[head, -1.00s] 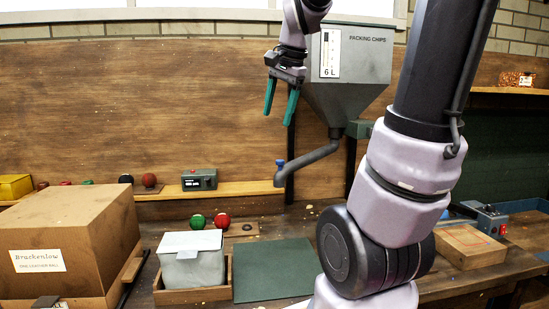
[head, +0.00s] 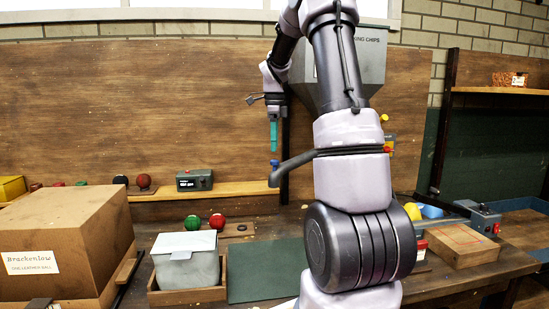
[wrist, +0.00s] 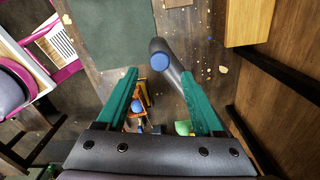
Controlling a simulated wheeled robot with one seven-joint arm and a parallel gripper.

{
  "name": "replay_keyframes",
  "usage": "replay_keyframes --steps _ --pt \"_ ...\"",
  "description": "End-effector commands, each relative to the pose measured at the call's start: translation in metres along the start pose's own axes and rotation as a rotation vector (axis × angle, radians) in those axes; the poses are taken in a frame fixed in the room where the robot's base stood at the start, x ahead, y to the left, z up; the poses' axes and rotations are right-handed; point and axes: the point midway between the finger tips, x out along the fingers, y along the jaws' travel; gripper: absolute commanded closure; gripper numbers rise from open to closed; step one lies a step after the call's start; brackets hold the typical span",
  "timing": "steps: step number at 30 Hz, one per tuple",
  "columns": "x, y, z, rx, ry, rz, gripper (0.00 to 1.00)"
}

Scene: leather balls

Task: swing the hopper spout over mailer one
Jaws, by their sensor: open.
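The hopper (head: 372,62) stands at the back wall, mostly hidden behind my arm. Its dark grey spout (head: 291,168) slants out to the left and ends under a blue knob (head: 275,163). My gripper (head: 274,148) is open and points down just above the knob. In the wrist view, the blue knob (wrist: 157,60) on the spout (wrist: 172,76) shows between and beyond the green fingers, with nothing gripped. A pale grey mailer (head: 185,270) with a white flap sits in a wooden tray, below and left of the spout. I cannot read a number on it.
A large brown carton (head: 65,240) stands at the left. A green mat (head: 262,270) lies flat beside the wooden tray (head: 180,298). Red and green balls (head: 205,222) sit behind the mailer. A wooden block (head: 462,246) lies at the right.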

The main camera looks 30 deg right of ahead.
Motion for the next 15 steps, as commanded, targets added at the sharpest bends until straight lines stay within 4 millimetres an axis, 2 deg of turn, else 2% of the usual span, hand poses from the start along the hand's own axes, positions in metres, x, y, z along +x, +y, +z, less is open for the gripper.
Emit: replay_keyframes --steps 3,6,10,15 --pt "0.024 0.001 -0.001 0.001 0.001 0.004 0.31" --pt "0.037 0.0 0.0 -0.001 0.0 0.002 0.31" --pt "0.049 0.0 0.0 -0.001 0.0 0.0 0.31" --pt "0.054 0.0 0.0 -0.001 0.0 -0.001 0.31"
